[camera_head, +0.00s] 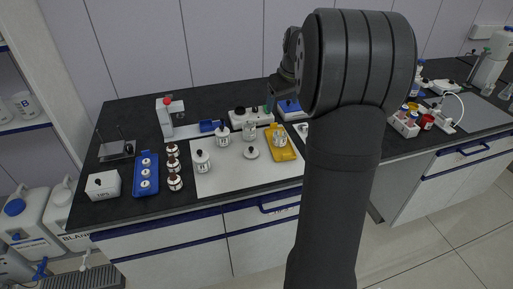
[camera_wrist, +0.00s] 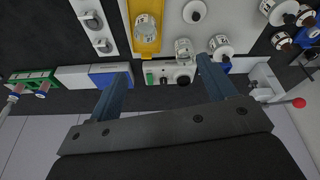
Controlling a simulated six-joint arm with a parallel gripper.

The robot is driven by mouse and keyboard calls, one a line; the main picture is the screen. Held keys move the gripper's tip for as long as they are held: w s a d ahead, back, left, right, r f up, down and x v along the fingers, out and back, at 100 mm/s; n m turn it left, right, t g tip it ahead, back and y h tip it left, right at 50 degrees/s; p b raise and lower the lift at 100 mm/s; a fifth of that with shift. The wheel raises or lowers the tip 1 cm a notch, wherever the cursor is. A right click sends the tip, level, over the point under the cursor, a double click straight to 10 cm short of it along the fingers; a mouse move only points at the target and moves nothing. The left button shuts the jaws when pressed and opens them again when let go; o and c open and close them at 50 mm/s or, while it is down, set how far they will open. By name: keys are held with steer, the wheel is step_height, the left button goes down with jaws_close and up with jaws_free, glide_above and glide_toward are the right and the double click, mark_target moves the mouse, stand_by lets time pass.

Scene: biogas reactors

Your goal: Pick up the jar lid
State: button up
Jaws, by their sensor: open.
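The jar lid (camera_head: 251,153) is a small pale disc with a dark centre. It lies flat on the light grey mat (camera_head: 215,182), left of the yellow tray (camera_head: 293,153) and in front of a clear glass jar (camera_head: 249,131). In the wrist view the lid (camera_wrist: 194,11) is near the top edge, beyond the glass jar (camera_wrist: 184,50). My gripper (camera_wrist: 160,72) is open and empty, with its two fingers apart, and does not touch the lid.
The yellow tray holds jars. A white device with knobs (camera_wrist: 168,74) shows between my fingertips. White-capped jars (camera_head: 203,161) stand on the mat's left side, beside brown bottles (camera_head: 174,166) and a blue tray (camera_head: 146,182). The mat's front part is clear.

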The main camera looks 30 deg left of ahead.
steer(key=s+a+f+n+g+h, duration=0.25)
steer(key=a+f+n, duration=0.3)
steer(key=a, duration=0.45)
glide_above(251, 147)
steer(key=shift+n, duration=0.45)
step_height(251, 147, down, 10)
steer(key=shift+d, duration=0.15)
steer(key=shift+w+f, duration=0.1)
steer(key=shift+f, duration=3.15)
steer(key=c, duration=1)
steer(key=shift+c, duration=0.2)
steer(key=shift+r, duration=0.1)
